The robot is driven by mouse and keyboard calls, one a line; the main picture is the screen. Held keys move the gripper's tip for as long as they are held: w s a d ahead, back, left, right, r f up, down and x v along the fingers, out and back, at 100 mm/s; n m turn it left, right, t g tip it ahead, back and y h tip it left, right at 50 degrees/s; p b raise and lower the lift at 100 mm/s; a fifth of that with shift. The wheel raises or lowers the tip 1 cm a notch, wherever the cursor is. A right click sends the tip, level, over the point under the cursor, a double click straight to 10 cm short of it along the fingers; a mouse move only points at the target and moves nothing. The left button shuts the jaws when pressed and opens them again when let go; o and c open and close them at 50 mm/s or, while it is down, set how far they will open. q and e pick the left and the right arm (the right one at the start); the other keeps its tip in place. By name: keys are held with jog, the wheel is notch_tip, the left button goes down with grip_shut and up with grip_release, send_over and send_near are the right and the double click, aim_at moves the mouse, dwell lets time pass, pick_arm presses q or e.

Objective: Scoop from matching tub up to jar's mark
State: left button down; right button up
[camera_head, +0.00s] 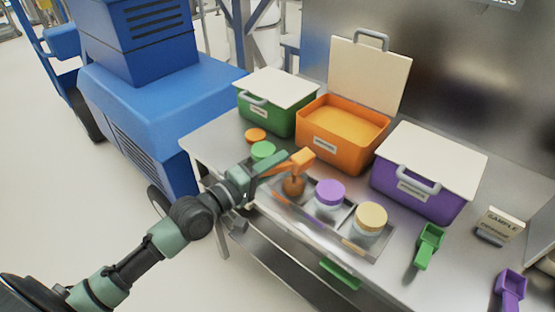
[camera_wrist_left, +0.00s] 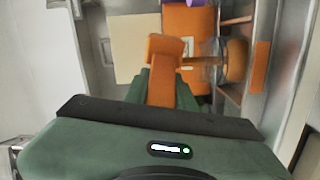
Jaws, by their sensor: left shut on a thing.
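My left gripper (camera_head: 264,172) is shut on the handle of an orange scoop (camera_head: 301,158). The scoop also shows in the left wrist view (camera_wrist_left: 166,48); whether its bowl holds anything is unclear. In the head view it overlaps the top of a lidless jar (camera_head: 293,186) with orange content. In the wrist view this jar (camera_wrist_left: 236,61) is beside the scoop; its mark cannot be made out. The orange tub (camera_head: 326,150) behind stands open, its lid (camera_head: 368,75) raised, with orange content inside. A loose orange jar lid (camera_head: 255,135) lies at the table's left. My right gripper is out of view.
Jars with green (camera_head: 263,150), purple (camera_head: 330,191) and yellow (camera_head: 371,216) lids stand nearby. Closed green (camera_head: 264,116) and purple (camera_head: 410,194) tubs flank the orange one. Green (camera_head: 428,244) and purple (camera_head: 510,287) scoops and a sample sign (camera_head: 501,224) are at right.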

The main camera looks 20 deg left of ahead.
aim_at(292, 160)
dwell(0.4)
pick_arm(q)
jog(key=m+p, duration=0.1)
jog(key=r+m, duration=0.1)
jog(key=m, duration=0.1)
jog(key=m+p, duration=0.1)
jog(key=shift+s+d+r+m+p, duration=0.15)
jog(key=shift+d+r+m+p, duration=0.15)
jog(key=shift+d+r+p, duration=0.1)
jog(key=shift+d+m, duration=0.15)
jog(key=shift+m, duration=0.45)
jog(key=shift+s+m, duration=0.15)
jog(key=shift+m, duration=0.15)
jog(key=shift+d+m+p, duration=0.25)
jog(key=shift+m+p, duration=0.3)
jog(key=shift+m, duration=0.65)
jog(key=shift+s+d+m, duration=0.15)
jog(key=shift+d+m, duration=0.05)
jog(key=shift+m, duration=1)
jog(key=m, duration=0.2)
jog(key=m+p, duration=0.1)
jog(key=m, duration=0.1)
jog(key=shift+s+d+f, duration=0.15)
jog(key=shift+d+f, duration=0.05)
jog(key=shift+d, duration=0.1)
